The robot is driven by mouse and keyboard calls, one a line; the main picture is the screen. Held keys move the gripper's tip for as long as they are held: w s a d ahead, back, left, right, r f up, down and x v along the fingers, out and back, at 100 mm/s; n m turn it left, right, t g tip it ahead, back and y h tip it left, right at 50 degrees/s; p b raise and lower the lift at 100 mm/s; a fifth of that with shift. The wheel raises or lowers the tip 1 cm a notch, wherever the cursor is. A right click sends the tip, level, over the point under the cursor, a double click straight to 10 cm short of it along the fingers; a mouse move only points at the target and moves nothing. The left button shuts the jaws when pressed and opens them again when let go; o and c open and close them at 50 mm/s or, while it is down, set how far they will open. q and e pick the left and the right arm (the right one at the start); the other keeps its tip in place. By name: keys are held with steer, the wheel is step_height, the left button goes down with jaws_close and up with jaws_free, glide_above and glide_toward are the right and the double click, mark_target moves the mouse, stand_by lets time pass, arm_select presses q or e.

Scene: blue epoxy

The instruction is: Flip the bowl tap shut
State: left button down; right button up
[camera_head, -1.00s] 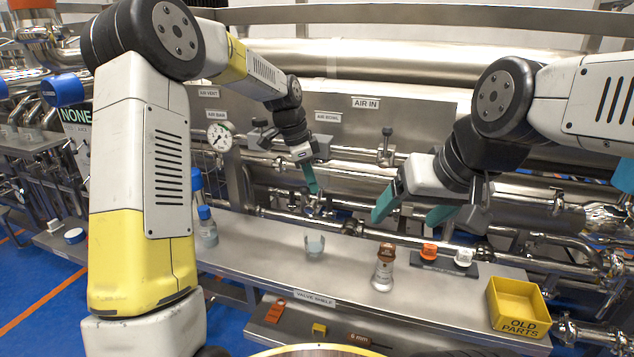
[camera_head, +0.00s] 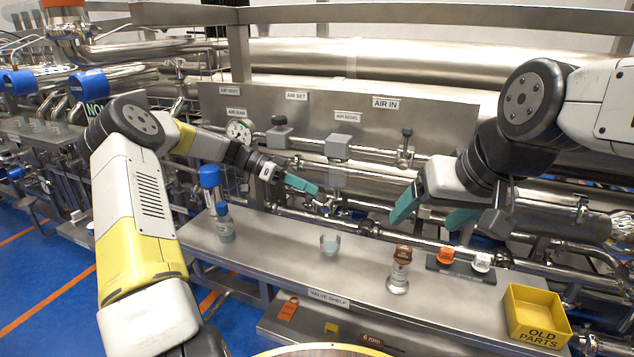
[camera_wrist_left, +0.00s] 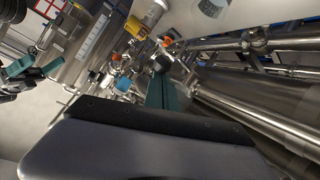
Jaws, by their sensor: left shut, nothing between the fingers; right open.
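The bowl tap appears to be the small metal fitting (camera_head: 324,205) low on the pipework below the AIR BOWL label (camera_head: 347,117). It is too small to tell how its handle stands. A grey block with a pale clear bowl (camera_head: 337,178) hangs above it. My left gripper (camera_head: 314,189) is shut and empty, its teal fingers pointing right, close above and left of the fitting. I cannot tell whether they touch. The shut fingers also show in the left wrist view (camera_wrist_left: 165,94). My right gripper (camera_head: 432,214) is open and empty, in front of the pipes at right.
The valve shelf (camera_head: 275,262) holds a blue-capped bottle (camera_head: 224,224), a small clear cup (camera_head: 329,244), a brown-capped bottle (camera_head: 399,272), an orange and a white knob on a dark strip (camera_head: 460,270), and a yellow OLD PARTS bin (camera_head: 538,316). Pipes run close behind.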

arm_select(q)
steer(key=f+h, duration=0.1)
steer(key=a+f+h, duration=0.1)
steer(key=shift+w+g+h, duration=0.2)
steer(key=shift+g+h, duration=0.2)
steer(key=shift+a+f, duration=0.15)
steer(key=shift+f, duration=0.3)
